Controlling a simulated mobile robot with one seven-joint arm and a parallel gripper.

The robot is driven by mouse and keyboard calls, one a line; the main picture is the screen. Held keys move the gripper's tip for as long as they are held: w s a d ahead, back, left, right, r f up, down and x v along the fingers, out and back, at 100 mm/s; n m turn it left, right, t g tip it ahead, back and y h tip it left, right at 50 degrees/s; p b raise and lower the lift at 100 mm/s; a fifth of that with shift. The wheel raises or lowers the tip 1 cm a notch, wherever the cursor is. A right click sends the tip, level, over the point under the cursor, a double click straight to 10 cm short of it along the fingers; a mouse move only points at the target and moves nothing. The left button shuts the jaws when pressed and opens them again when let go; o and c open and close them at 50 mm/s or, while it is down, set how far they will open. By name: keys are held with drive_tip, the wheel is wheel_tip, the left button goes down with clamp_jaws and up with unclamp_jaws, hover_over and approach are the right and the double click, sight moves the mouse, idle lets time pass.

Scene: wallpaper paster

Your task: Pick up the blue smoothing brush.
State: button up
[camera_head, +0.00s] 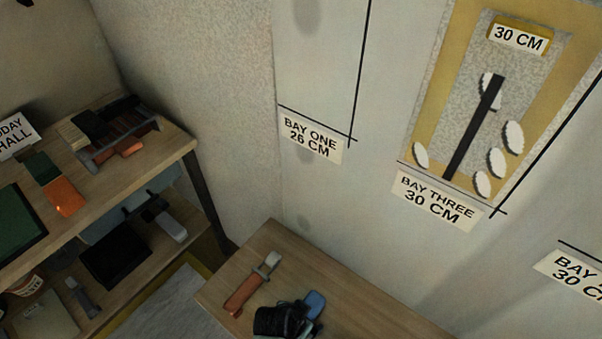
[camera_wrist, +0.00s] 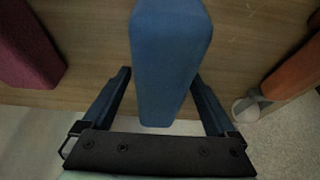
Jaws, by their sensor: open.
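The blue smoothing brush (camera_wrist: 168,60) fills the upper middle of the wrist view as a plain blue block, its near end reaching down toward my gripper's dark crossbar. My gripper (camera_wrist: 160,74) is open, with one finger at each side of the block. The gaps at the fingertips look small, and I cannot tell whether they touch it. In the head view, my black gripper (camera_head: 282,320) is over the small wooden table, and a blue part (camera_head: 314,302) shows just to its right. The gripper hides much of what is beneath it.
On the table (camera_head: 270,240), an orange-handled tool (camera_head: 243,294) lies left of my gripper. In the wrist view, a maroon block (camera_wrist: 28,45) is at left and an orange handle (camera_wrist: 292,72) at right. A loaded shelf (camera_head: 165,140) stands left; the wall is behind.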

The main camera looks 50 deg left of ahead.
drive_tip(key=shift+f, duration=0.2)
idle(0.5)
clamp_jaws()
idle(0.5)
